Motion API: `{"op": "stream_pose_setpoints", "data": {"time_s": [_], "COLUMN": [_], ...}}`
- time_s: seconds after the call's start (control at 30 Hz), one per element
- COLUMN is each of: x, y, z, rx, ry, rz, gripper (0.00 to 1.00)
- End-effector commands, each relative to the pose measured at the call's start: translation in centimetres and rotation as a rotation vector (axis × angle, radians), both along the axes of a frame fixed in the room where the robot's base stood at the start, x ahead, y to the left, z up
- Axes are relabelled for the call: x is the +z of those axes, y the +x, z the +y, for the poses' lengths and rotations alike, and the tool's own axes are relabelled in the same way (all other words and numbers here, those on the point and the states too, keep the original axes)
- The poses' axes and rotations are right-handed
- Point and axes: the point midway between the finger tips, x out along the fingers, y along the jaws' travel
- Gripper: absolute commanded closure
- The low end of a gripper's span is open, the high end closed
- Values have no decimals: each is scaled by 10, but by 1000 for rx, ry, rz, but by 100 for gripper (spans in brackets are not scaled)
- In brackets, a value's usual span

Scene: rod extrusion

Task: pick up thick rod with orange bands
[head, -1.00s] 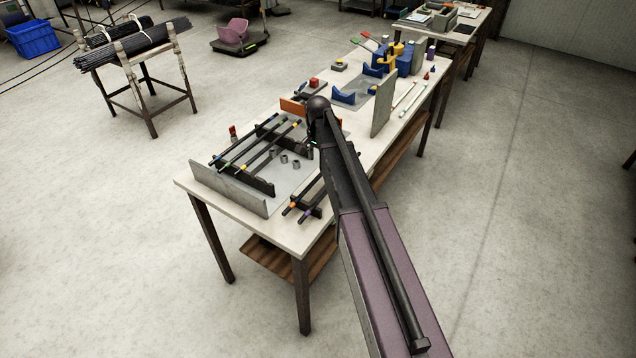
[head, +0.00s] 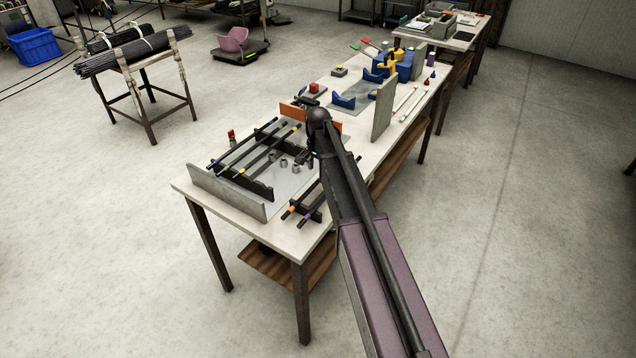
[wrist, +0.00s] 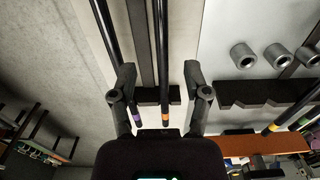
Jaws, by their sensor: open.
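The thick dark rod with orange bands (wrist: 164,62) runs lengthwise between my fingers in the wrist view, with an orange band near its lower end. In the head view its orange-banded near end (head: 291,210) shows at the table's front right, the rest partly behind my arm. My gripper (wrist: 158,80) is open around this rod's line, without visible contact. A purple-banded rod (wrist: 108,32) slants beside it and passes behind the left finger. Its near end shows in the head view (head: 305,220). In the head view my gripper is mostly hidden by my arm.
Dark notched supports hold several other banded rods (head: 245,150) at the left of the table (head: 285,243). Grey rings (wrist: 243,56) stand near my right finger in the wrist view. An upright grey panel (head: 384,110) stands beyond my arm.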

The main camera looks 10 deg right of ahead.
Motion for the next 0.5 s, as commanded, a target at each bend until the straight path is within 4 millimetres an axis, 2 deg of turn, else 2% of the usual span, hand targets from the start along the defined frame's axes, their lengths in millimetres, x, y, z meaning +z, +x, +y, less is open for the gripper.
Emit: {"op": "stream_pose_setpoints", "data": {"time_s": [0.5], "x": [-37], "y": [4], "z": [-1], "rx": [0], "ry": [0], "rz": [0], "gripper": [38]}}
